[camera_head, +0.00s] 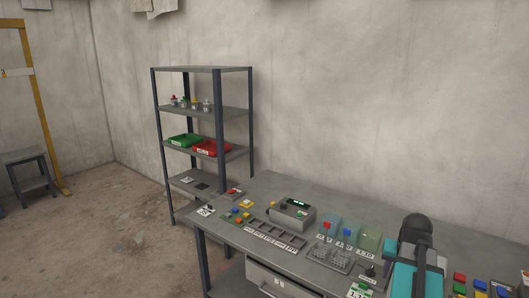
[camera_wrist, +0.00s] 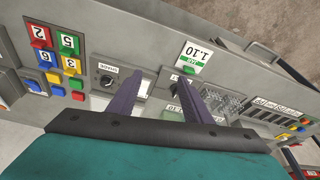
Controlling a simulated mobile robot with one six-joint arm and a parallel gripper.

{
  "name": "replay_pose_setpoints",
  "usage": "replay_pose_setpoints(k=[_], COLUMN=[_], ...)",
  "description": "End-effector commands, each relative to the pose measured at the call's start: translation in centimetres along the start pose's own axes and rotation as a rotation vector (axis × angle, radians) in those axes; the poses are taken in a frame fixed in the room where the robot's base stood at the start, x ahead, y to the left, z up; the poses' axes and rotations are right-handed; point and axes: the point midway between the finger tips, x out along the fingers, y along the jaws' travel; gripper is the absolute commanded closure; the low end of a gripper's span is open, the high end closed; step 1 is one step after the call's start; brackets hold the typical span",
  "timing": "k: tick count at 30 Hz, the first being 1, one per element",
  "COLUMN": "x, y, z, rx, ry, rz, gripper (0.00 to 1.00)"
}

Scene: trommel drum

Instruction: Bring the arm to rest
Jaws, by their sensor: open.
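My gripper (camera_wrist: 160,80) shows in the wrist view as two purple fingers set apart, with nothing between them. It is over the grey workbench (camera_wrist: 150,45), whose surface lies beyond the fingertips; I cannot tell the exact height. In the head view my teal and dark arm stands at the lower right over the same workbench (camera_head: 262,190). The fingers are not clearly visible there.
Numbered coloured blocks (camera_wrist: 55,62), a dial (camera_wrist: 105,79) and a green-marked "1.10" card (camera_wrist: 194,57) are near the fingers.

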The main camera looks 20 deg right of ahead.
Motion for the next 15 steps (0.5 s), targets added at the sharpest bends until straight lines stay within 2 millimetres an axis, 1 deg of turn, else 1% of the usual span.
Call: replay_pose_setpoints(k=[1,3,8,9,11,15], x=[2.0,3.9,8.1,9.1,10.6,13.8], y=[-1.8,-3.8,-8.0,-9.0,-10.4,-13.6], z=[1.0,2.2,5.3,6.2,7.5,10.8], rx=[-0.027,-0.057,-0.125,-0.143,-0.168,-0.226], ry=[-0.026,-0.057,-0.126,-0.143,-0.167,-0.225], rz=[-0.01,-0.02,-0.038,-0.042,-0.047,-0.056], gripper=[0.55,0.55,0.55,0.55,0.55,0.55])
